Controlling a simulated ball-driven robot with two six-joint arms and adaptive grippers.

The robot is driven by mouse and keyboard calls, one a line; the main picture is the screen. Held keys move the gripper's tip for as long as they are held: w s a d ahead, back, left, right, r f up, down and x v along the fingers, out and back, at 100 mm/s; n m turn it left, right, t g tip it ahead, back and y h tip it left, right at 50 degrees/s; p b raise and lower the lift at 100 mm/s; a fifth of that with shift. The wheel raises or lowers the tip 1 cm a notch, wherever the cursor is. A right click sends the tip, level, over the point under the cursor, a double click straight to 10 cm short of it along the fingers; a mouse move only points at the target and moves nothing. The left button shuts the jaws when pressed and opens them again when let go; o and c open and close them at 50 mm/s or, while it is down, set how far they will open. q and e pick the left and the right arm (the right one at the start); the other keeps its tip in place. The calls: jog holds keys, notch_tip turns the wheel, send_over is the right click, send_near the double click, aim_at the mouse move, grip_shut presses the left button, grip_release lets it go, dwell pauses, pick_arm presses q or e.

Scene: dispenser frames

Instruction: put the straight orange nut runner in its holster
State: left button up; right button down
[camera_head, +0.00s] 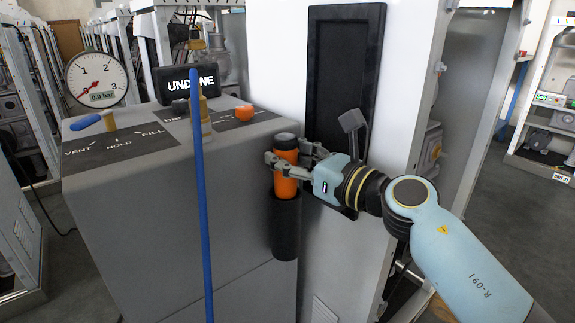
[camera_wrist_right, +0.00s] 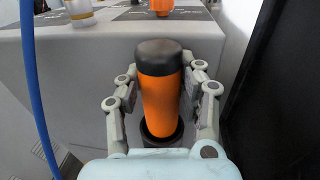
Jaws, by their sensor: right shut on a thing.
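The straight orange nut runner (camera_head: 286,158) has a black cap and stands upright at the right side of the grey cabinet. Its lower end is inside the mouth of the black tubular holster (camera_head: 285,228); how deep it reaches is hidden. My right gripper (camera_head: 275,167) is shut on the nut runner, with a finger on each side of its orange body. In the right wrist view the nut runner (camera_wrist_right: 160,98) is between the fingers, and the dark holster rim (camera_wrist_right: 163,139) shows around its base. My left gripper is not in either view.
The grey cabinet (camera_head: 170,215) carries a pressure gauge (camera_head: 97,79), a black display (camera_head: 188,83), a blue lever (camera_head: 86,122) and an orange knob (camera_head: 244,113). A blue hose (camera_head: 202,215) hangs in front. A white panel with a black recess (camera_head: 343,70) stands behind my right gripper.

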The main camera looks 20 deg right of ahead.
jog(key=c, duration=0.8)
grip_release()
jog(key=shift+c, duration=0.2)
